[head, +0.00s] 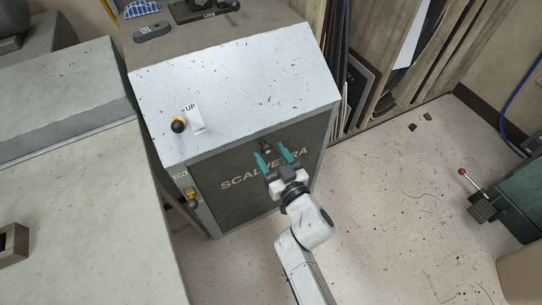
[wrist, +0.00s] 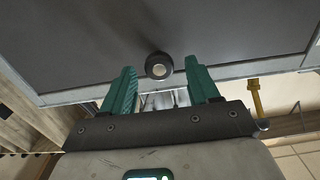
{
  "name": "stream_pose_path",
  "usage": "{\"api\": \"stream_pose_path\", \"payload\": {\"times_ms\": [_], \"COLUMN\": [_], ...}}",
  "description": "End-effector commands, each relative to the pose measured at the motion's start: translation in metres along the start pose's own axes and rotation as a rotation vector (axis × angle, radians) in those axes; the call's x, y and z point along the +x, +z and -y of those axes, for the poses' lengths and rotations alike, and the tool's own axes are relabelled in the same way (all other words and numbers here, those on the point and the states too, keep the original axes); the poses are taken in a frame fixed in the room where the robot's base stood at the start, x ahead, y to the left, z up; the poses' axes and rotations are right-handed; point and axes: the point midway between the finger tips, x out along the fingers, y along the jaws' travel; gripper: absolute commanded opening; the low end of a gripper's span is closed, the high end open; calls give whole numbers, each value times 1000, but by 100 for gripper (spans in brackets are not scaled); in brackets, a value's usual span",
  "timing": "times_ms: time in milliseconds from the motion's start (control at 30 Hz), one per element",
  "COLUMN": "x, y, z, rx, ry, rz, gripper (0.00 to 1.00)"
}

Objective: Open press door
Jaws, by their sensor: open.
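The press (head: 235,85) is a box with a speckled white top and a dark front door (head: 230,188) lettered "SCALVETRA", partly covered by my arm. The door looks shut. A small dark round knob (head: 266,147) sits near the door's upper edge; in the wrist view the knob (wrist: 158,66) has a pale centre. My gripper (head: 272,154) has teal fingers, open and empty, pointing at the door around the knob. In the wrist view my gripper (wrist: 162,80) has the knob between and just beyond its fingertips; I see no contact.
A brass fitting (head: 191,194) stands out at the press's left front edge. A grey bench (head: 80,210) stands left, leaning boards (head: 400,60) behind right, a green machine (head: 515,205) at right. The floor right of the press is mostly clear.

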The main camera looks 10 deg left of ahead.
Motion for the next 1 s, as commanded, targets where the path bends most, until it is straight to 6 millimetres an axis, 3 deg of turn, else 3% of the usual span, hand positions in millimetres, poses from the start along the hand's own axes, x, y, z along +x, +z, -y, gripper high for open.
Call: {"api": "stream_pose_path", "payload": {"times_ms": [367, 1000], "x": [4, 4], "y": [0, 0], "z": [0, 0], "rx": [0, 0], "ry": [0, 1], "rz": [1, 0], "gripper": [58, 0]}}
